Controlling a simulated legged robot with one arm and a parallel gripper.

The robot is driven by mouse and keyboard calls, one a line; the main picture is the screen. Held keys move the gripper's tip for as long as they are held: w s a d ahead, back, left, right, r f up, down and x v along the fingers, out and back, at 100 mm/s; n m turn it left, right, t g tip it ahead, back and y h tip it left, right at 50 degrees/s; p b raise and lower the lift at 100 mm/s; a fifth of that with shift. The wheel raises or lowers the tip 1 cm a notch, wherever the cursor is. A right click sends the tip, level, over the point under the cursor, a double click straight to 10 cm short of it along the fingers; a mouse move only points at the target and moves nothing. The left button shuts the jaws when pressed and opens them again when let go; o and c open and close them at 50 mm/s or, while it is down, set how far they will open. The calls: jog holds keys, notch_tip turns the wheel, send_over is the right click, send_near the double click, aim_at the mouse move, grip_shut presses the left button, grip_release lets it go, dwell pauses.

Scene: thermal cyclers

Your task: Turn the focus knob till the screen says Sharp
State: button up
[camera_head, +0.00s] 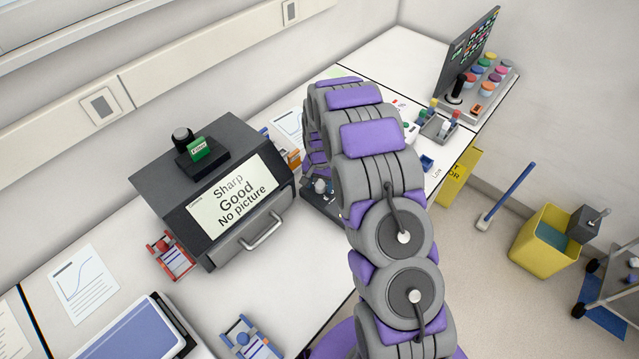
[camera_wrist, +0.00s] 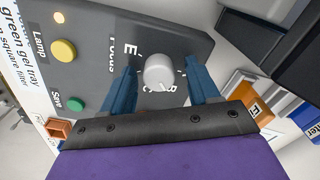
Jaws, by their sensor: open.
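The focus knob (camera_wrist: 159,71) is a pale round knob on a dark grey panel (camera_wrist: 200,45), with printed letters and marks around it. My gripper (camera_wrist: 160,64) is open, with one blue finger on each side of the knob. Gaps show between the knob and both fingers in the wrist view. The screen (camera_head: 229,196) in the head view, on a dark grey box, reads "Sharp", "Good" and "No picture".
On the panel, a yellow button (camera_wrist: 64,50) marked Lamp and a green button (camera_wrist: 75,104) marked Save sit left of the knob. The box has a front handle (camera_head: 262,233). Red (camera_head: 170,256) and blue (camera_head: 249,338) racks stand on the bench nearby.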

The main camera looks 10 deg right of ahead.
aim_at(320, 184)
notch_tip(320, 184, up, 17)
dwell(0.4)
dwell(0.5)
jog(key=s+r+n+b, duration=0.15)
jog(key=s+r, duration=0.25)
jog(key=s, duration=0.6)
jog(key=s+r+n+b, duration=0.1)
jog(key=s+r+b, duration=0.15)
jog(key=s, duration=0.75)
jog(key=s+f+n+g+b, duration=0.1)
jog(key=s+f+n+b, duration=0.1)
jog(key=s, duration=2)
jog(key=shift+s+f+n+g+b, duration=0.25)
jog(key=shift+n+g+b, duration=0.15)
jog(key=shift+n+b, duration=0.35)
